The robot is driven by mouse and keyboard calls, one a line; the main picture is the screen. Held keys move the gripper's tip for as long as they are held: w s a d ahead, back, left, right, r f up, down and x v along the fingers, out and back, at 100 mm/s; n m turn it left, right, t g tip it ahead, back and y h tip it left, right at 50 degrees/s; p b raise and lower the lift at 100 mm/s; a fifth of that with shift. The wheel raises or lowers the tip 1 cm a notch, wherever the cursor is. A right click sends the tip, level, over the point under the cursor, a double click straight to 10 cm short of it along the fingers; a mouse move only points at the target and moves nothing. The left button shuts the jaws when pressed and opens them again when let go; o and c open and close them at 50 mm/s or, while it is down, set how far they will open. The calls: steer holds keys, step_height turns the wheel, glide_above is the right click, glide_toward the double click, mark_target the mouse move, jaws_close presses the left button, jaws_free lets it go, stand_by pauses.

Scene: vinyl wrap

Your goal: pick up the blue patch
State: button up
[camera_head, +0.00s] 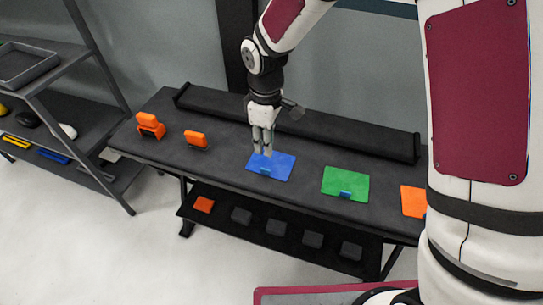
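The blue patch (279,166) lies flat on the dark table (225,176), with a small blue tab at its front edge. My gripper (262,153) points down over the patch's back left part. Its fingertips are at or just above the patch; I cannot tell if they touch it. The fingers look close together, but the view is too small to tell whether they are shut or hold anything.
A green patch (345,184) and an orange patch (413,202) lie to the right. Two orange tools (150,126) (196,139) stand to the left. A raised dark bar (330,130) runs along the table's back. A lower shelf (300,258) holds several small blocks.

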glide_above(267, 170)
step_height(267, 170, down, 7)
steer(key=shift+r, duration=0.2)
steer(key=shift+w+a+f+p, duration=0.15)
steer(key=shift+f+p, duration=0.1)
steer(key=shift+f, duration=1.15)
steer(key=shift+a+f+p, duration=0.1)
steer(key=shift+f+p, duration=0.1)
steer(key=shift+f, duration=1.15)
jaws_close()
